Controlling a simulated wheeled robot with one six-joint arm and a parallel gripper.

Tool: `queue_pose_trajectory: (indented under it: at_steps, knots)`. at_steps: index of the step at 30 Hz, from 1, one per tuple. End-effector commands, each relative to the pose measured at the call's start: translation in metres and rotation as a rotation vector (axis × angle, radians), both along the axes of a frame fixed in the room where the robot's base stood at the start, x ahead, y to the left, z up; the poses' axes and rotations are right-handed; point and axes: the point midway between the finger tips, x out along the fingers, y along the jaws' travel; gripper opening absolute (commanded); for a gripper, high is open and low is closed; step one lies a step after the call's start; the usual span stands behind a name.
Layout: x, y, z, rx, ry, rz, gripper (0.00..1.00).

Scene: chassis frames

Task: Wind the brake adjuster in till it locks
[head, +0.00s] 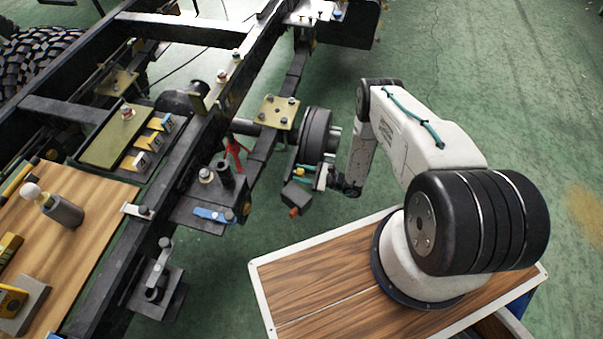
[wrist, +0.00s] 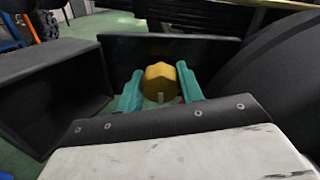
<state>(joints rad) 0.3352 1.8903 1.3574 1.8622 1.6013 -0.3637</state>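The brake adjuster shows in the wrist view as a yellow faceted knob (wrist: 159,80) in front of a dark plate (wrist: 215,50). The teal fingers of my gripper (wrist: 160,86) stand on either side of it and look shut on it, with no clear gap at its sides. A small grey pin shows just below the knob's middle. In the head view my gripper (head: 304,175) is low beside the black brake drum (head: 316,132). The adjuster is small and partly hidden there, and its turn angle cannot be read.
The drum's dark curve (wrist: 275,85) is close on the right in the wrist view, and a dark box (wrist: 55,95) is close on the left. The chassis frame (head: 190,150) and a wooden bench (head: 75,265) fill the head view's left. Green floor is open at right.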

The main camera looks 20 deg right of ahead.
Motion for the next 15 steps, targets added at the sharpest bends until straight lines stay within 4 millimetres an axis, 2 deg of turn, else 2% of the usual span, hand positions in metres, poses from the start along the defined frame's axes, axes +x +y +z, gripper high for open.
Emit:
queue_pose_trajectory:
  at_steps: [8, 15]
  knots:
    - [0.0003, -0.0004, 0.0001, 0.015, 0.021, -0.001, 0.14]
    - [0.0007, -0.0008, 0.0003, 0.085, 0.117, -0.001, 0.14]
